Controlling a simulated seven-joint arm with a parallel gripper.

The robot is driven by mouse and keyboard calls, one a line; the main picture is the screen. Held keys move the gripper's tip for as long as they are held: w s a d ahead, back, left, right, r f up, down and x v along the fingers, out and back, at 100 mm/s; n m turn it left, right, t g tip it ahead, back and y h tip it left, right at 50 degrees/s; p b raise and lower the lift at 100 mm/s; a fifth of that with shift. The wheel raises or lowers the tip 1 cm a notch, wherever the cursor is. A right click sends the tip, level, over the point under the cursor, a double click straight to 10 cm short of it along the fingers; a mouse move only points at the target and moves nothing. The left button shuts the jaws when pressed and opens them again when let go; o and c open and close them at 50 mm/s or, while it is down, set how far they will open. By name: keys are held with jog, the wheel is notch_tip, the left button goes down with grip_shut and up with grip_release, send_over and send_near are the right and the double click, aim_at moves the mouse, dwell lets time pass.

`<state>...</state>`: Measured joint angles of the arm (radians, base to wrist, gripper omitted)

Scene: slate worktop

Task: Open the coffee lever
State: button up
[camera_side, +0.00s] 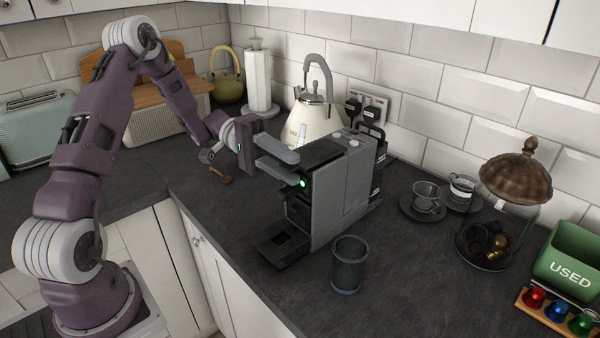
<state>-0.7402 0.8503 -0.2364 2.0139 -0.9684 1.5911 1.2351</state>
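The coffee machine (345,195) is a grey and black box in the middle of the worktop, with a green light glowing near its upper front. Its dark top (310,152) looks flat; I cannot clearly pick out the lever, and the machine's upper front edge is partly hidden by my gripper. My gripper (288,164) is at the machine's upper front, pointing right. Its two grey fingers are apart, one above the other, with a gap between them. I see nothing clearly held, and cannot tell whether the fingers touch the machine.
A glass tumbler (348,266) stands right of the drip tray. A cream kettle (312,122) stands behind the machine. A glass cup (426,198), a domed jar (487,240), a green bin (568,258) and a capsule rack (556,315) are at right. The front worktop is clear.

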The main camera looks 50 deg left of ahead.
aim_at(295, 170)
jog(key=d, duration=0.3)
jog(key=shift+d, duration=0.4)
jog(key=shift+c, duration=0.2)
grip_shut()
dwell(0.9)
